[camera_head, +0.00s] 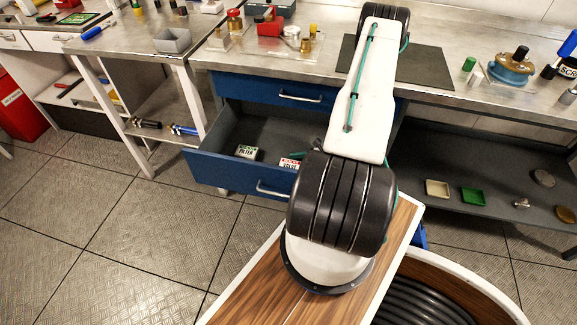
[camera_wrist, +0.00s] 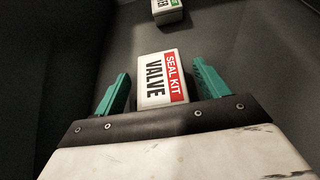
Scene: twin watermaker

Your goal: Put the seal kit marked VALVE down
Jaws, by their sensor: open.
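The seal kit marked VALVE (camera_wrist: 162,78) is a small white box with a red band, lying label up on the dark floor of the open blue drawer. In the head view the kit (camera_head: 289,163) shows near the drawer's front, partly hidden by my arm. My gripper (camera_wrist: 162,92) is open, with one green finger on each side of the kit. A gap shows between the kit and each finger. In the head view a bit of green at the gripper (camera_head: 297,155) shows beside the kit; the rest is hidden behind my arm.
A second box, marked FILTER (camera_head: 247,152), lies in the drawer to the left; it also shows at the top of the wrist view (camera_wrist: 167,11). The drawer's front wall (camera_head: 225,176) and sides surround both boxes. The metal workbench (camera_head: 330,60) is above, with several items on it.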

